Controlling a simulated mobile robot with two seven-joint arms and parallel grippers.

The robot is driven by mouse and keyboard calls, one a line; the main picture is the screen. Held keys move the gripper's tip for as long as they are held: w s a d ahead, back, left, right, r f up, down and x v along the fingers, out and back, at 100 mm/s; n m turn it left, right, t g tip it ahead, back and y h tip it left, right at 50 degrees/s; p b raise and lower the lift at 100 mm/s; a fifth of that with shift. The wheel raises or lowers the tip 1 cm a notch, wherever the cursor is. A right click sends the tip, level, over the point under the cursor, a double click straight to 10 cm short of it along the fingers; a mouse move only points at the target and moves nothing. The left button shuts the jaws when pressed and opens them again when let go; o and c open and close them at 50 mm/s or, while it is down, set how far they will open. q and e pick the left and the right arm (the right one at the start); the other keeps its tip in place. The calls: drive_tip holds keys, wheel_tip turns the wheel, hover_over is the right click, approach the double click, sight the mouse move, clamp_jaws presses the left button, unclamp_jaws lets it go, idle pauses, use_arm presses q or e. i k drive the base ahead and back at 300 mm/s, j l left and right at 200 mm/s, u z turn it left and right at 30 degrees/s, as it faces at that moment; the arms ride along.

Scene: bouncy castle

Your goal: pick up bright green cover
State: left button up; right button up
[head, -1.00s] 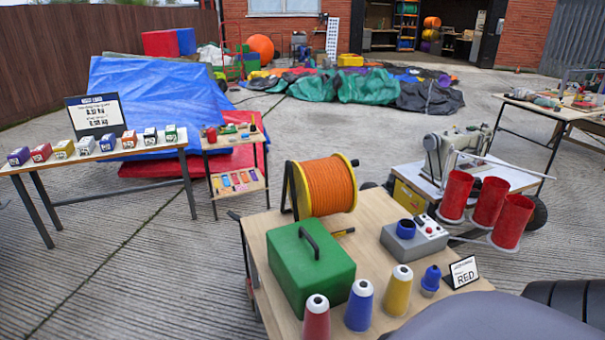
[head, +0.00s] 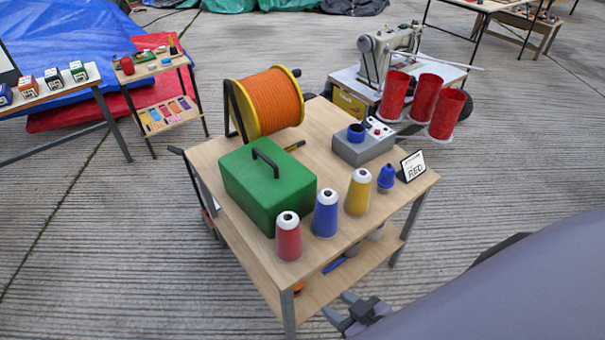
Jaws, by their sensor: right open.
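A bright green box-shaped cover (head: 258,192) with a dark handle on top sits on the wooden top of the cart (head: 338,118), near its left edge. What is under it is hidden. My right gripper (head: 339,305) is low at the bottom of the view, beside the cart's front right side and below its top. It is open and empty, apart from the cover. My left gripper is not in view.
Red, blue and yellow cones (head: 326,213) stand right in front of the cover. An orange cord reel (head: 272,103) stands behind it. A grey device (head: 362,145) and a RED sign (head: 411,166) are to the right. Bare ground (head: 120,250) lies left of the cart.

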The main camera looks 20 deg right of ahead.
sight(266, 182)
drive_tip(key=j+z, duration=0.1)
drive_tip(key=z, duration=0.25)
drive_tip(key=i+j+z, duration=0.1)
drive_tip(key=z, duration=0.3)
drive_tip(key=j+z, duration=0.35)
drive_tip(key=i+j+z, duration=0.1)
drive_tip(key=z, duration=0.35)
drive_tip(key=j+z, duration=0.4)
